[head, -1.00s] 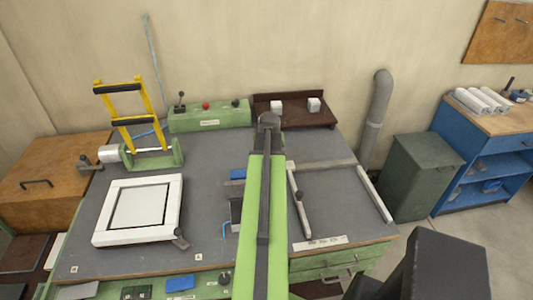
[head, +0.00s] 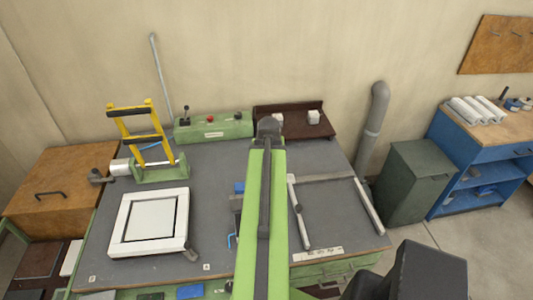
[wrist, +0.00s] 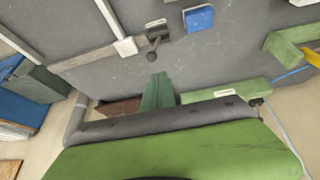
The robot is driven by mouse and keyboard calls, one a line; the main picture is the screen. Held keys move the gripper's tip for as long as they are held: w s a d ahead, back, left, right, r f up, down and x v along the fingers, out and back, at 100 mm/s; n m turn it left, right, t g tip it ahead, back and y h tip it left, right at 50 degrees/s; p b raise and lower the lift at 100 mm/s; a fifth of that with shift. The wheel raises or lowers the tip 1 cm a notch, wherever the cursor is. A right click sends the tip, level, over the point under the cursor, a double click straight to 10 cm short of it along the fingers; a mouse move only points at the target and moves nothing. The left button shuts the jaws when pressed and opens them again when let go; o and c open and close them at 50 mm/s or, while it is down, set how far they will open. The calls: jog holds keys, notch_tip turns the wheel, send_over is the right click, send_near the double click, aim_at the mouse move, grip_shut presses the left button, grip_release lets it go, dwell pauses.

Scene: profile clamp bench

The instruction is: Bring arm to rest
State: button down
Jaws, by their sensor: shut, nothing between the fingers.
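My arm, a long green link with a dark stripe, reaches out over the grey workbench (head: 335,225) in the head view. My gripper is hidden behind the arm's far end there. In the wrist view, my gripper (wrist: 157,90) shows as a small dark green pair of fingers, shut and empty, above the green arm link. Nothing is seen touching it. The bench surface lies behind it in that view.
A white square frame (head: 127,225) and a yellow lever clamp (head: 118,128) stand on the left of the bench. A green control box (head: 214,129) and brown rack (head: 295,132) line the back. A green cabinet (head: 413,180) and blue shelf unit (head: 480,180) stand right.

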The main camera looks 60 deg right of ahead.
jog(key=shift+f, duration=0.1)
dwell(0.3)
